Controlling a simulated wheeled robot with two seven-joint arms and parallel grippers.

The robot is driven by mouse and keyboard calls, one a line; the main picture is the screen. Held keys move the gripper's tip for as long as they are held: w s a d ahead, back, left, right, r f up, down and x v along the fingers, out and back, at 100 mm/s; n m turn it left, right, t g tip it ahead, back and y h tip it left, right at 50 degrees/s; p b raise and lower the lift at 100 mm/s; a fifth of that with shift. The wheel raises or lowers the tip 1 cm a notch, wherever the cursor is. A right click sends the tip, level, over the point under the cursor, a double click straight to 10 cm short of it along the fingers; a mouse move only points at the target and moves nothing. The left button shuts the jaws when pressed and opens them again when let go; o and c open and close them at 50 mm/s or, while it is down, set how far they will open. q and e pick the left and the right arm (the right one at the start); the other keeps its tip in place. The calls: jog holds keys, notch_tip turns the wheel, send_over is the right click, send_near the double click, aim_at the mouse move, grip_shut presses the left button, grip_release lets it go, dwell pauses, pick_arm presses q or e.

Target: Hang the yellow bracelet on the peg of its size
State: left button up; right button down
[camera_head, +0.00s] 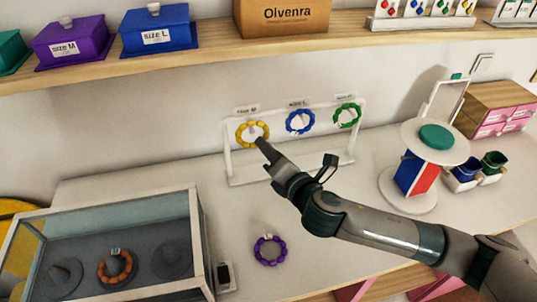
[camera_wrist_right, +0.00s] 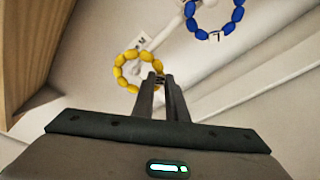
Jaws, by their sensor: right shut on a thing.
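The yellow bracelet (camera_head: 240,126) is upright at the left peg of the white rack (camera_head: 229,165). My right gripper (camera_head: 259,141) is shut on its lower right beads. The wrist view shows the yellow bracelet (camera_wrist_right: 119,71) at the fingertips (camera_wrist_right: 159,78). The white left peg (camera_wrist_right: 152,62) shows within the ring's opening; I cannot tell how far it passes through. The label above this peg (camera_head: 247,109) seems to read size M. A blue bracelet (camera_head: 289,122) hangs on the middle peg and a green one (camera_head: 337,118) on the right peg. My left gripper is out of view.
A purple bracelet (camera_head: 258,250) lies on the white table below my right arm. A glass-topped case (camera_head: 205,262) with an orange bracelet (camera_head: 102,268) stands front left. A wooden shelf (camera_head: 200,52) with boxes runs above. A round stand (camera_head: 410,205) is at right.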

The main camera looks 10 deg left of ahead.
jog(key=shift+w+a+f+b, duration=0.1)
jog(key=shift+w+a+b, duration=0.3)
jog(key=shift+w, duration=0.4)
jog(key=shift+w+a+b, duration=0.25)
jog(key=shift+w+b, duration=0.1)
jog(key=shift+w, duration=0.45)
jog(key=shift+w+a+f, duration=0.1)
jog(key=shift+w+f, duration=0.1)
jog(key=shift+f, duration=0.4)
jog(key=shift+b, duration=0.3)
jog(key=c, duration=1.7)
grip_release()
jog(key=shift+s+f, duration=0.1)
